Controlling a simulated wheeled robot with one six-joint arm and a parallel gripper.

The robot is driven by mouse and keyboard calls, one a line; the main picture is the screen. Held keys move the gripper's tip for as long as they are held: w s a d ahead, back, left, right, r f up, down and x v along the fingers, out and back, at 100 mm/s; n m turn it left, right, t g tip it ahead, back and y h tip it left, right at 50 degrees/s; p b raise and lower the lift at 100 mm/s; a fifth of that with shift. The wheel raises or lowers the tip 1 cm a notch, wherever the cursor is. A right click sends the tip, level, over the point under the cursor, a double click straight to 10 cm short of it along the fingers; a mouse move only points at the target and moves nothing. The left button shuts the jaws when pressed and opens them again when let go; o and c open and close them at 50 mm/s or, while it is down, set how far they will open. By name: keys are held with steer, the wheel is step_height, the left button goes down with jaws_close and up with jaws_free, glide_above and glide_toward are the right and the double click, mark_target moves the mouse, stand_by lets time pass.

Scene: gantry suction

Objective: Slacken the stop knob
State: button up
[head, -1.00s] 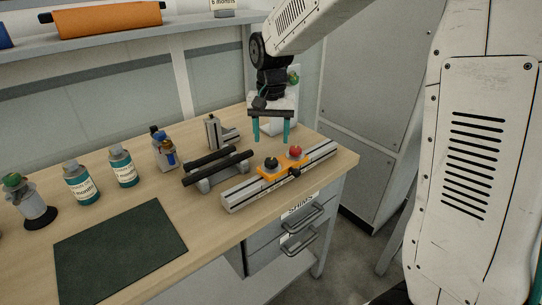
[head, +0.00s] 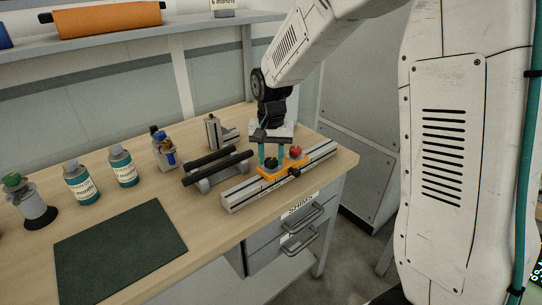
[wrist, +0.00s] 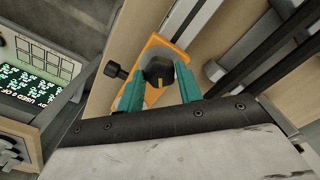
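An orange stop block (head: 283,169) sits on a silver slotted rail (head: 238,196) near the bench's right end. It carries a black knob (head: 271,163), a red-topped knob (head: 296,152) and a small black side knob (head: 295,173). My gripper (head: 271,158) points down over the black knob, its teal fingers either side of it. In the wrist view the black knob (wrist: 158,71) with a yellow mark shows between the open fingertips (wrist: 160,80); I see gaps, but cannot tell the height. The side knob (wrist: 115,70) lies left of the fingers. The red knob does not show there.
A grey metal bracket (head: 217,132), bottles (head: 122,165) and a dark green mat (head: 120,250) are farther left. The bench's front edge and drawers (head: 298,222) are close in front.

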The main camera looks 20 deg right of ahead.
mark_target(271, 160)
steer(key=shift+n, duration=0.4)
steer(key=n, duration=0.2)
steer(key=shift+n, duration=2.2)
steer(key=o, duration=1)
steer(key=shift+r, duration=0.1)
step_height(271, 160, up, 8)
steer(key=shift+f, duration=0.15)
